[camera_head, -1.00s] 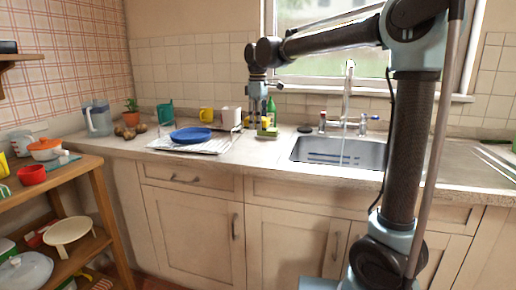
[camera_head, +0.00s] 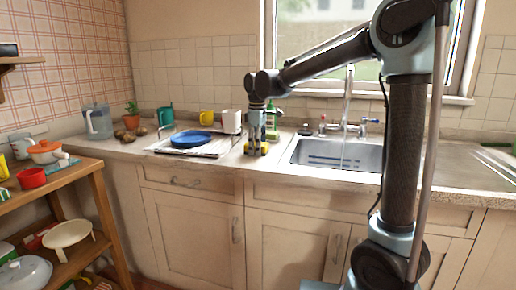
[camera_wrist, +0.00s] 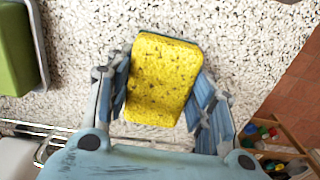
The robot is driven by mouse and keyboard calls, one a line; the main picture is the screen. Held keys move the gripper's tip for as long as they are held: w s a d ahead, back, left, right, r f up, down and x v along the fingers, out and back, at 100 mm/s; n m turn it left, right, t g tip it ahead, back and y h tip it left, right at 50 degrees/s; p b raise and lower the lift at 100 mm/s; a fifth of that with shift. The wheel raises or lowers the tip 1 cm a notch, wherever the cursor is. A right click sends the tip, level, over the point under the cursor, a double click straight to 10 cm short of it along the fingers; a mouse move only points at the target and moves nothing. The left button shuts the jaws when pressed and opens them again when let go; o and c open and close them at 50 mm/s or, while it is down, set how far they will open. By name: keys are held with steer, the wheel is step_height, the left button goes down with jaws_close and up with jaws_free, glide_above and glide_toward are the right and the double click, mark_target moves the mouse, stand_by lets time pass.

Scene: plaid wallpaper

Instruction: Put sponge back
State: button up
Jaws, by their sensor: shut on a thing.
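My gripper (camera_head: 257,146) is shut on the yellow sponge (camera_wrist: 163,80), with one finger at each side of it. The sponge (camera_head: 264,149) also shows in the head view, low at the counter between the dish rack and the sink. I cannot tell whether it touches the counter. A green object (camera_wrist: 14,50) with a grey rim lies to the left of the sponge in the wrist view, apart from it. In the head view, a green bottle (camera_head: 271,112) stands behind my gripper, partly hidden.
A dish rack (camera_head: 222,146) with a blue plate (camera_head: 192,138) and a white mug (camera_head: 231,121) stand left of my gripper. The sink (camera_head: 335,153) with its running tap (camera_head: 347,100) is to the right. Speckled counter (camera_wrist: 250,45) is bare around the sponge.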

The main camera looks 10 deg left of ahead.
steer(key=o, duration=1.1)
step_height(320, 180, up, 12)
steer(key=shift+s, duration=0.15)
